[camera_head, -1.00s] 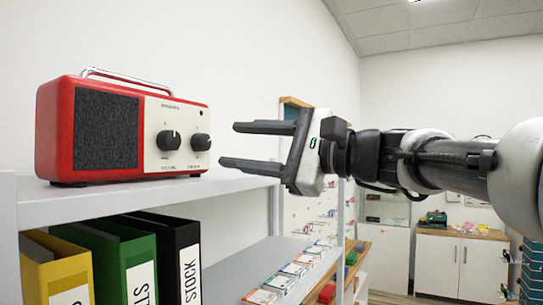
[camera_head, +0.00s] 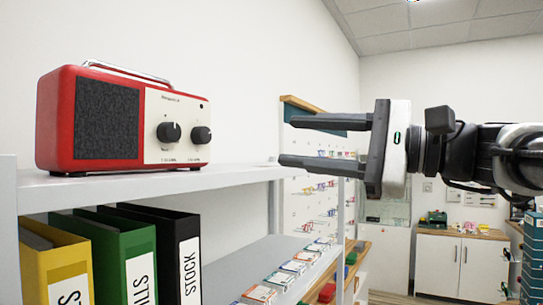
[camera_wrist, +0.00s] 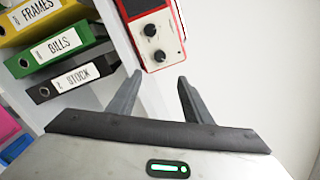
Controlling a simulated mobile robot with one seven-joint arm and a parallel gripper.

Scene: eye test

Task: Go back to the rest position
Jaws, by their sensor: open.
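My gripper (camera_head: 285,141) is open and empty in the head view, its two dark fingers pointing left. It is in the air to the right of a red radio (camera_head: 108,125), clear of it. The radio has a black speaker grille, a cream panel, two black knobs and a handle, and stands upright on a grey shelf (camera_head: 130,187). In the wrist view my gripper (camera_wrist: 160,76) shows its two fingers apart, with nothing between them. The radio (camera_wrist: 160,35) shows there beyond the fingertips, partly cut off by the top edge.
Below the shelf stand a yellow binder (camera_head: 60,265), a green binder (camera_head: 115,250) and a black binder (camera_head: 165,245). Small flat packs (camera_head: 293,268) lie on the lower shelf. A white cabinet (camera_head: 460,262) stands at the back right. The air between gripper and radio is free.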

